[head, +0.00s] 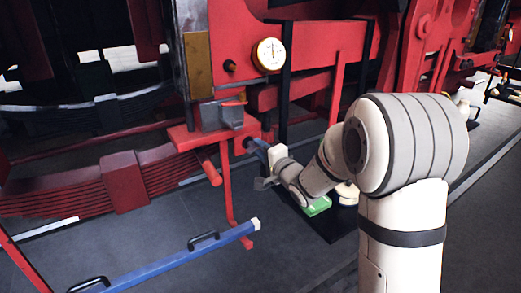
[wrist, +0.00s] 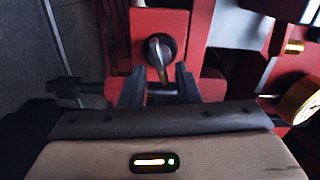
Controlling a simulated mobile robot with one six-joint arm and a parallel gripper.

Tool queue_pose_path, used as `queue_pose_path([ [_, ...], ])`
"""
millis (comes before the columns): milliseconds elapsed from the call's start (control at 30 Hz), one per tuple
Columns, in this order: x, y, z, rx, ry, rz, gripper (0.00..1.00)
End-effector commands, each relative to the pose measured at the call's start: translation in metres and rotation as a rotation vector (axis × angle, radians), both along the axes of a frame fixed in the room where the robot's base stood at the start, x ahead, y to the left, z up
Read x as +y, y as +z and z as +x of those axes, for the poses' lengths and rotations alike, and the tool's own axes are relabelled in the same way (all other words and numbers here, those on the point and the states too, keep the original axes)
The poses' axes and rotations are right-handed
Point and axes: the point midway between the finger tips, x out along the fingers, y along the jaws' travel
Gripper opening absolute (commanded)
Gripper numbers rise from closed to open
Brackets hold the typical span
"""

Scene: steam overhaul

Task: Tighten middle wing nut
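In the wrist view a metal wing nut (wrist: 159,52) with a dark round base sits on a red block (wrist: 148,22). It is the only wing nut I can make out, and I cannot tell from these frames whether it is the middle one. My gripper (wrist: 160,84) is open, with its two dark fingers apart, one to each side below the nut in the picture. In the head view my gripper (head: 264,182) is low beside the red frame, small and partly hidden by my arm; the wing nut cannot be made out there.
A gauge (head: 268,54) with a yellow rim is on the red frame; its rim also shows in the wrist view (wrist: 300,101). A blue bar (head: 178,261) with black handles is at the front left. A green item (head: 317,206) lies below my wrist. The dark floor is mostly clear.

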Motion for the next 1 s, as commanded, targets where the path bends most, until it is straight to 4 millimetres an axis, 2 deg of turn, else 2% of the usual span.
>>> queue_pose_path([
  [200, -0.022, -0.001, -0.031, -0.002, -0.002, 0.000, 0.29],
  [400, -0.037, -0.001, -0.052, -0.001, -0.001, 0.000, 0.29],
  [833, -0.040, 0.000, -0.057, -0.001, -0.003, -0.006, 0.29],
  [1000, -0.058, 0.000, -0.059, 0.004, -0.084, -0.152, 0.29],
])
